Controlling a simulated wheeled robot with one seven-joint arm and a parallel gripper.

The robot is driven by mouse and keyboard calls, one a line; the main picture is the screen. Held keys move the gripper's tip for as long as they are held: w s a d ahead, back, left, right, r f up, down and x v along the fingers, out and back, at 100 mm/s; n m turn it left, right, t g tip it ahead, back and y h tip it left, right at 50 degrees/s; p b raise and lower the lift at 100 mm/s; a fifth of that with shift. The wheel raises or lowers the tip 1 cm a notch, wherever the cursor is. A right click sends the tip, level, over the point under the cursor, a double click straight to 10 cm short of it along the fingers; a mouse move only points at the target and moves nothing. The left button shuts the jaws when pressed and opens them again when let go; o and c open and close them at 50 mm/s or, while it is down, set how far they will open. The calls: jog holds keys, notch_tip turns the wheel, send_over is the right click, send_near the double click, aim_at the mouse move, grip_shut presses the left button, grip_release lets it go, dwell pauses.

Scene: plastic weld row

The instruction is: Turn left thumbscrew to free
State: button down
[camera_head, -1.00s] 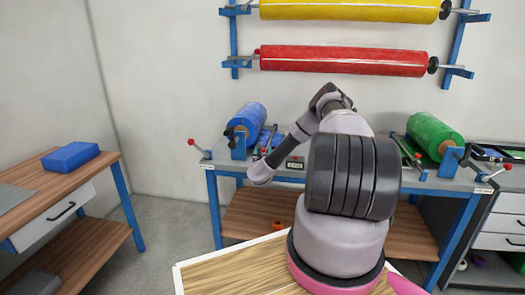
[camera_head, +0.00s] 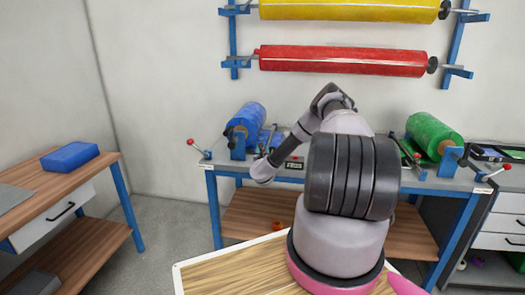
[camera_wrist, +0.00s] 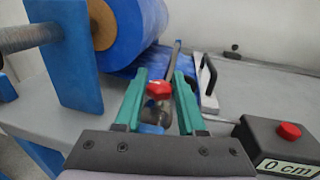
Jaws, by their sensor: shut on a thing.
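The left thumbscrew shows in the wrist view as a red knob (camera_wrist: 159,88) with a grey metal part below it. It is near the blue film roll (camera_wrist: 128,35). My gripper (camera_wrist: 161,78) has one green finger on each side of the red knob and is shut on it. The exact contact at the fingertips is hard to see. In the head view my gripper is small at the left end of the blue-framed bench, beside the blue roll (camera_head: 247,119), and the thumbscrew cannot be made out there.
A dark box (camera_wrist: 286,145) with a red button and a "0 cm" display stands right of my gripper. A blue bracket (camera_wrist: 72,60) stands close on the left. A black handle (camera_wrist: 208,75) is just beyond. A green roll (camera_head: 433,135) sits at the bench's right.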

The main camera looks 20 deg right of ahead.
jog(key=n+y, duration=0.2)
jog(key=y, duration=0.2)
jog(key=n+t+y, duration=0.1)
jog(key=n+y, duration=0.2)
jog(key=y, duration=0.1)
jog(key=shift+d+n+t, duration=0.1)
jog(key=shift+n+t, duration=0.2)
jog(key=n+g+y, duration=0.1)
jog(key=n+y, duration=0.1)
jog(key=y, duration=0.1)
jog(key=n+g+y, duration=0.1)
jog(key=n+y, duration=0.1)
jog(key=y, duration=0.2)
jog(key=shift+n+y, duration=0.3)
jog(key=shift+y, duration=0.3)
jog(key=c, duration=0.5)
grip_release()
jog(key=shift+s, duration=0.1)
jog(key=v, duration=1)
jog(key=shift+s, duration=0.25)
jog(key=shift+d+r, duration=0.1)
jog(key=shift+r, duration=0.05)
